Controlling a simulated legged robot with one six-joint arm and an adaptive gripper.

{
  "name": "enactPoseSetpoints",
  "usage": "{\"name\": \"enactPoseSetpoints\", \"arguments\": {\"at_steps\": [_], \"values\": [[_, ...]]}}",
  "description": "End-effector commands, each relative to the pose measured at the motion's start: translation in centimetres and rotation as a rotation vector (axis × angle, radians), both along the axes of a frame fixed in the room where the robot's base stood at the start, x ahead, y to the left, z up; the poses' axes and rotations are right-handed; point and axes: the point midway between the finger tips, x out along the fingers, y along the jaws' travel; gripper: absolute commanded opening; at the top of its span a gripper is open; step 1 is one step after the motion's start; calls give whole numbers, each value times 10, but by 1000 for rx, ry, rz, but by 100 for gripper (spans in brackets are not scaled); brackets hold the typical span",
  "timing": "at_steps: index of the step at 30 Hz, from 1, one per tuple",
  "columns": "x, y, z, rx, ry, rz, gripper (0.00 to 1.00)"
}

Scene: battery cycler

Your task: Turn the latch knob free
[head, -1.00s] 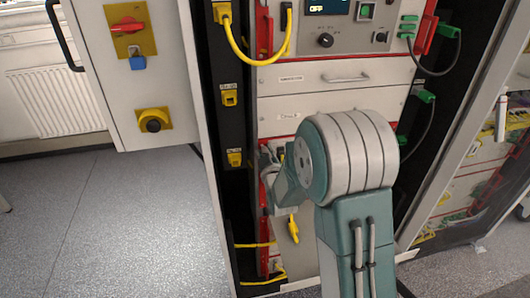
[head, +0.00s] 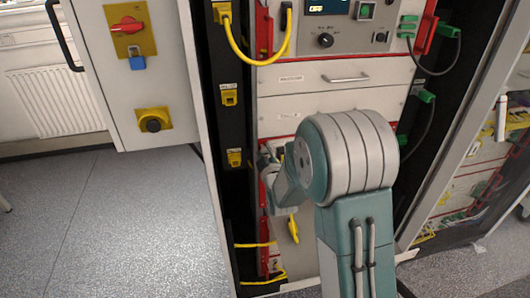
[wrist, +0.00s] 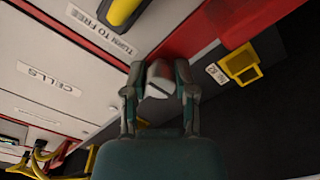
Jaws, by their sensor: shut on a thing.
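In the wrist view my gripper (wrist: 160,72) is shut, with a finger on each side of a pale grey knob (wrist: 160,83) with a dark slot line. This looks like the latch knob, at the edge of the white panel by the red strip. A "TURN TO FREE" label (wrist: 102,31) is on the panel nearby, beside a yellow handle (wrist: 124,10). In the head view my gripper (head: 266,164) is at the red strip left of the drawers, partly hidden by my arm. The yellow handle (head: 293,228) hangs below it. The knob cannot be made out there.
A drawer with a metal handle (head: 345,78) is above my arm. Yellow sockets (head: 234,157) line the black post to the left, and a yellow cable (head: 245,50) loops above. Floor there is clear.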

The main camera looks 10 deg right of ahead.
Motion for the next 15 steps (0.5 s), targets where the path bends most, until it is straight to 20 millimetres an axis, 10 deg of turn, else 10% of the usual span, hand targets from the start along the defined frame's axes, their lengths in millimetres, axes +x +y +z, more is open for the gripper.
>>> {"name": "enactPoseSetpoints", "arguments": {"at_steps": [1, 2, 4, 15], "values": [[-2, 1, -8, -1, 20, 3, 0], [-2, 1, -8, 0, 21, 2, 40], [-2, 1, -7, 0, 19, 2, 70], [-2, 0, -2, 1, 6, 1, 70]]}}
